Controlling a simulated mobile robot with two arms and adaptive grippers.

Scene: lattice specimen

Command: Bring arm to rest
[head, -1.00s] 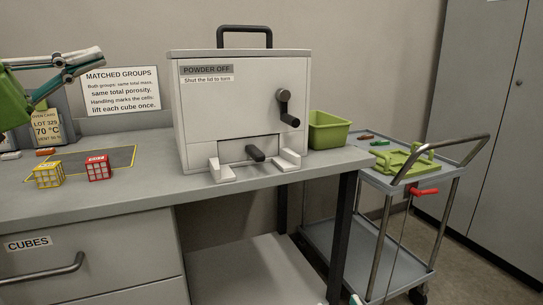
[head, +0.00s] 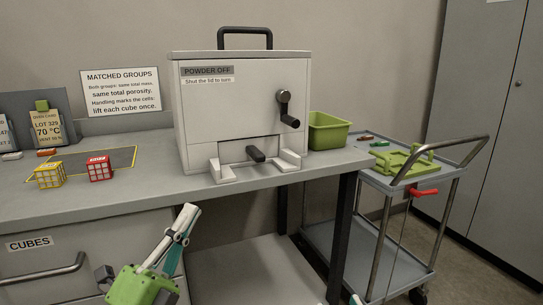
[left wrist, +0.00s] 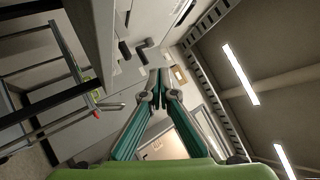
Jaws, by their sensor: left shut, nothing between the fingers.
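My left gripper (head: 189,213) is in front of the bench's drawer front, below the bench top, with its fingers pointing up. Its fingers are together and empty; the left wrist view also shows the closed fingertips (left wrist: 158,78). A small teal and white tip, which looks like my right gripper (head: 355,299), shows at the bottom edge of the head view. The rest of it is out of frame, so its jaws cannot be read.
The grey bench (head: 120,202) holds a yellow cube (head: 49,175), a red cube (head: 99,169), a white powder box (head: 240,110) and a green bin (head: 328,131). A trolley (head: 377,183) stands at right. A drawer handle (head: 45,270) juts out left of my left gripper.

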